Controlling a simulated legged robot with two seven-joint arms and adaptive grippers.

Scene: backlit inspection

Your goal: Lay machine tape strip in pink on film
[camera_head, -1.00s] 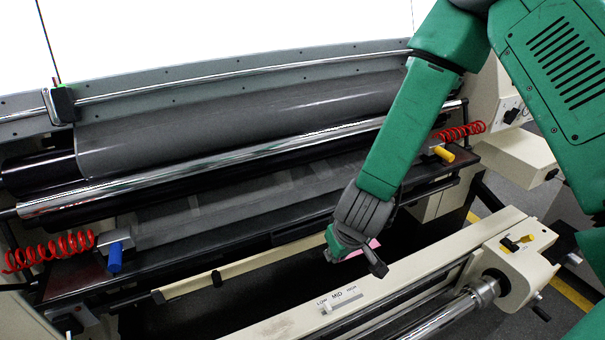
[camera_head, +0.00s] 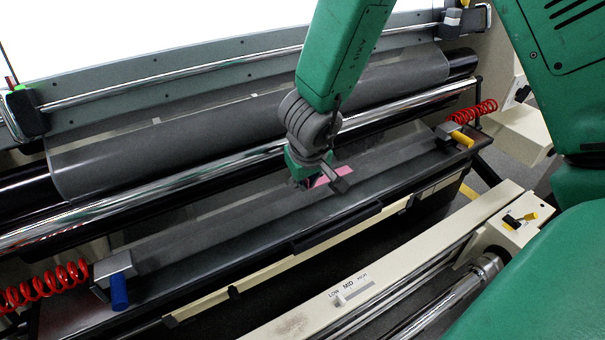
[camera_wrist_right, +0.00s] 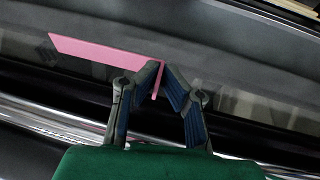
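The pink tape strip (camera_head: 325,176) is at the tips of my right gripper (camera_head: 338,181). In the right wrist view the strip (camera_wrist_right: 95,51) sticks out to the left from the nearly meeting fingertips (camera_wrist_right: 166,72), with a short end bent down between them. The grey translucent film (camera_head: 225,220) runs across the machine bed below the chrome bar. The gripper is over the film, near the bed's middle. I cannot tell whether the strip touches the film. My left gripper is not in view.
A chrome bar (camera_head: 190,183) and a grey film roll (camera_head: 230,125) lie behind the bed. Clamps with a blue handle (camera_head: 119,292) and a yellow handle (camera_head: 462,139) sit at its ends, beside red coiled hoses (camera_head: 45,285). A beige beam (camera_head: 300,318) crosses in front.

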